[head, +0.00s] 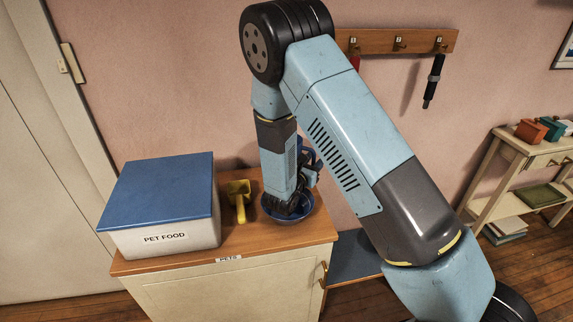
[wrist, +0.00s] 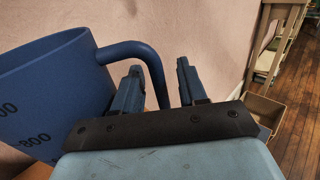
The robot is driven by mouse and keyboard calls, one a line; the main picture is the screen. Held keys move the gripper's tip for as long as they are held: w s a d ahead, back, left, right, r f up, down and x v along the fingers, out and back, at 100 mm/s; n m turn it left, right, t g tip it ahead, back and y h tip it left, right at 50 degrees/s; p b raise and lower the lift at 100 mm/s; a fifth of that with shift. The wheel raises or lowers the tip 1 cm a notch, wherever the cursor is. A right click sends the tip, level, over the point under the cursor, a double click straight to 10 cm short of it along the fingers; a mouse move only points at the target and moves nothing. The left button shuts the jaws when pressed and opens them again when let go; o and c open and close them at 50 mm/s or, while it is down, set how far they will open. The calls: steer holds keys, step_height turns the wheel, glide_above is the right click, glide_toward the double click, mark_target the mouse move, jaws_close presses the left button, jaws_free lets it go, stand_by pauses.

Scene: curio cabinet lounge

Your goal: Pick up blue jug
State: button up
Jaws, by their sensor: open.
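The blue jug (wrist: 50,95) fills the left of the wrist view, close to my gripper. It has dark measuring marks, one reading 800, and a curved handle (wrist: 150,62) on its right side. My gripper (wrist: 156,80) is open, with the handle showing in the gap between its two fingers. I cannot tell whether either finger touches it. In the head view, my gripper (head: 289,203) points down over the wooden cabinet top, and my arm hides much of the jug. A round dark blue rim (head: 303,213) shows around the gripper there.
A pet food box (head: 165,238) with a blue lid stands left on the cabinet top (head: 245,238). A yellow scoop (head: 238,197) lies between it and my gripper. The pink wall is close behind, with a hook rail (head: 375,41). A shelf table (head: 520,165) stands at the right.

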steer(key=shift+w, duration=0.1)
steer(key=shift+c, duration=0.3)
jaws_close()
stand_by(1.0)
